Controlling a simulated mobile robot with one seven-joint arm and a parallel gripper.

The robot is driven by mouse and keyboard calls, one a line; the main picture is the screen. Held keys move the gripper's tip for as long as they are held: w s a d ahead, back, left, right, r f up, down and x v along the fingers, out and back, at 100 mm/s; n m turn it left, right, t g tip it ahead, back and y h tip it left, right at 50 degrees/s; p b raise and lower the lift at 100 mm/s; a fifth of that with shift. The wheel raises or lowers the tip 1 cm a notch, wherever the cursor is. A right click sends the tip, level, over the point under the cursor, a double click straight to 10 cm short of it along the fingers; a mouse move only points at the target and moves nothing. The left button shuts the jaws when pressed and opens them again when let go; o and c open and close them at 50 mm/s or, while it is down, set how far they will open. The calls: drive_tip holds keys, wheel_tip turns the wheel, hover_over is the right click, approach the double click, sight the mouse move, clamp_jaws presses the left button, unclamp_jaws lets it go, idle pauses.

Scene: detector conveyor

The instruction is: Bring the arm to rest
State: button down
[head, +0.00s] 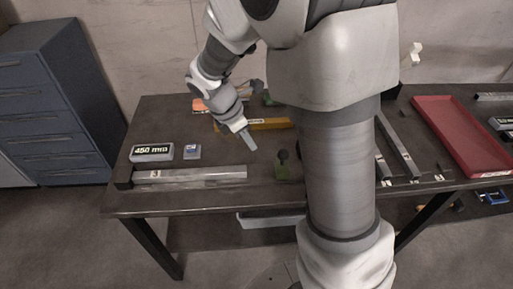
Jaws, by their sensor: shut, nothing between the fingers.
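My gripper (249,142) is at the end of my arm, which reaches down and to the left over the dark workbench (225,203). The fingers look closed together and hold nothing. They hang over the bench top, just in front of a yellow bar (272,123). I cannot tell the exact height of the fingertips above the surface. The large grey links of my arm hide the middle of the bench.
A box marked 450 (152,153), a small grey-blue block (192,152) and a long metal bar (205,175) lie at left. A small dark-knobbed fixture (282,168) stands near the front edge. A red tray (462,135) lies right. Blue drawers (55,105) stand left.

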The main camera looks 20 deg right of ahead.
drive_tip(key=s+r+m+t+y, duration=0.4)
drive_tip(key=s+r+m, duration=1.2)
drive_tip(key=s+m, duration=0.2)
drive_tip(key=shift+d+m+t, duration=0.3)
drive_tip(key=shift+m+t, duration=0.1)
drive_tip(key=shift+m, duration=0.7)
